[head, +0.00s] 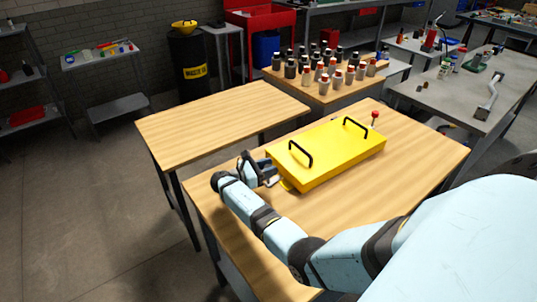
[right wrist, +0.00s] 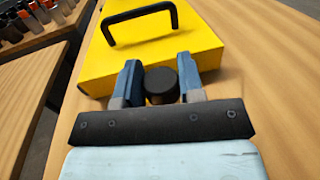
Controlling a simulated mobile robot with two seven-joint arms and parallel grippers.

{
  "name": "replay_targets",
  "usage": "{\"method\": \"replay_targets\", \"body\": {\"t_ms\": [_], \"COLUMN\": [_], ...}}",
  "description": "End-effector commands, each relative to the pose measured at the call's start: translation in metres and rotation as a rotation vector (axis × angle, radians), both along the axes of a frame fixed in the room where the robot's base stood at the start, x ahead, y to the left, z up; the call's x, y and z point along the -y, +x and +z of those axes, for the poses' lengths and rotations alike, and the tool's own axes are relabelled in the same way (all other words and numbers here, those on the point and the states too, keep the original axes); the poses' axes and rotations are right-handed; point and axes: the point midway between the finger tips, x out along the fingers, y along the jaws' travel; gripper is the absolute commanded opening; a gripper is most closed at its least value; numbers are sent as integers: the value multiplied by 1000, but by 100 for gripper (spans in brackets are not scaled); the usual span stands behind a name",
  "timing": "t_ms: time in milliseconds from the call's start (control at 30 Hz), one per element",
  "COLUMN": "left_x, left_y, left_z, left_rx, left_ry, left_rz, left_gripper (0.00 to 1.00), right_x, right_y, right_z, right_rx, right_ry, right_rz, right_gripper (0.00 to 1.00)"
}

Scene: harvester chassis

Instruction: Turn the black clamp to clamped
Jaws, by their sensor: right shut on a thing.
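The yellow cover (head: 335,152) with two black handles lies on the wooden table. The black clamp (right wrist: 161,85) shows its round black knob in the right wrist view, at the near end of the yellow cover. My right gripper (right wrist: 160,80) has one blue finger on each side of the knob and is shut on it. In the head view my right gripper (head: 262,170) is at the cover's left end, and it hides the clamp there. I cannot tell the clamp's angle. My left gripper is not in view.
A red knob (head: 375,115) stands at the cover's far end. The wooden table (head: 400,190) is bare around the cover. A second wooden table (head: 220,120) to the left is empty. Several bottles (head: 325,70) stand on a table behind.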

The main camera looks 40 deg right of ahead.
Motion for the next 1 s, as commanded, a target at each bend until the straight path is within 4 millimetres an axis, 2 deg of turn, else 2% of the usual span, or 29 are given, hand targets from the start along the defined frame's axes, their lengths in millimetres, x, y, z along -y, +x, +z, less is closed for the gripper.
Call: {"method": "replay_targets", "body": {"t_ms": [367, 400, 467, 500, 800, 1000], "left_x": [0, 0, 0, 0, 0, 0], "left_y": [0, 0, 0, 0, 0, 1], "left_z": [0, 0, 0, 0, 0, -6], "left_rx": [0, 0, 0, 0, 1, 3], "left_ry": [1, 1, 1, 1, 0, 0], "left_rz": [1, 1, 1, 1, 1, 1], "left_gripper": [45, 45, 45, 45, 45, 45], "right_x": [1, 1, 1, 1, -2, -27], "right_y": [0, 0, 0, 0, 1, 10], "right_z": [1, 1, 1, 1, 0, -1], "right_rx": [1, 1, 1, 1, 0, 2], "right_ry": [-1, -1, 0, 0, 1, 3], "right_rz": [-5, -5, -4, -4, -3, -1], "right_gripper": [12, 45, 58, 61, 61, 61]}}
